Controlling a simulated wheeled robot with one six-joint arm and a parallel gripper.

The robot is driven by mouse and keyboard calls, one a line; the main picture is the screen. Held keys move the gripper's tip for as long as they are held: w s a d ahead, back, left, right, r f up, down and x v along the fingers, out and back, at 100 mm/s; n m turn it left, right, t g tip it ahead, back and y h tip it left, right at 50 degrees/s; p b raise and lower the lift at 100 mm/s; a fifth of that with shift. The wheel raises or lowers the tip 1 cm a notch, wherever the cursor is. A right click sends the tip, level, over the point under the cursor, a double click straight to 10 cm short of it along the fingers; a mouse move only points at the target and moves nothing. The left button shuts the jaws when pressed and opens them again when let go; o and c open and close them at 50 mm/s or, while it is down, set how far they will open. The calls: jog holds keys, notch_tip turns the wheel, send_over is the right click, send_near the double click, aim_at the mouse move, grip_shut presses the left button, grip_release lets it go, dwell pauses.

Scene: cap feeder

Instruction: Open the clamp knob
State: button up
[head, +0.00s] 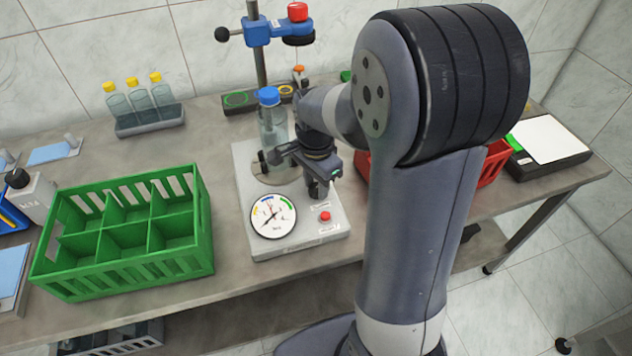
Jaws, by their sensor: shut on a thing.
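A clear bottle with a blue cap (269,97) stands upright on the pale grey cap feeder base (245,237). Dark clamp parts (280,154) show low in front of the bottle, with a small black end (263,161) at its left. My gripper (318,183) is just right of the bottle, low over the base and pointing down. It is shut on what appears to be the clamp knob, which the gripper mostly hides. I cannot tell how far the clamp is turned.
A round gauge (272,215) and a red button (324,216) are at the base's front. A blue head with a red knob (298,12) is on the post above. A green crate (135,285) stands left, a red bin (492,163) right. A bottle rack (150,126) stands behind left.

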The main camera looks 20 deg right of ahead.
jog(key=n+p, duration=0.1)
jog(key=n, duration=0.3)
jog(key=shift+r, duration=0.1)
jog(key=n, duration=0.3)
jog(key=shift+n, duration=0.3)
jog(key=n+p, duration=0.1)
jog(key=n, duration=0.3)
jog(key=shift+n, duration=1.9)
jog(key=o, duration=1)
